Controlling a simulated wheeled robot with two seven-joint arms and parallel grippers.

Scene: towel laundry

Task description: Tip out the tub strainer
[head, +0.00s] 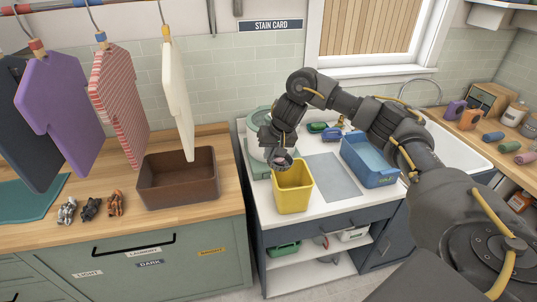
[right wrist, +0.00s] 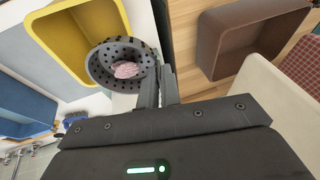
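My right gripper (head: 277,150) is just above the rim of the yellow bin (head: 292,196) on the white counter. The right wrist view shows its two fingers (right wrist: 158,90) close together on the rim of the grey, perforated tub strainer (right wrist: 106,75). A pinkish lump (right wrist: 126,70) lies inside the strainer. The strainer overlaps the mouth of the yellow bin (right wrist: 62,28) in that view; its exact height and tilt are hard to tell. In the head view the strainer (head: 283,160) is small and partly hidden by the gripper. My left gripper is not in view.
A blue tub (head: 370,163) stands to the right, beyond a grey mat (head: 332,176). A brown bin (head: 178,180) stands on the wooden counter to the left, below hanging shirts (head: 118,100). A green round-topped object (head: 256,150) is close behind the gripper.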

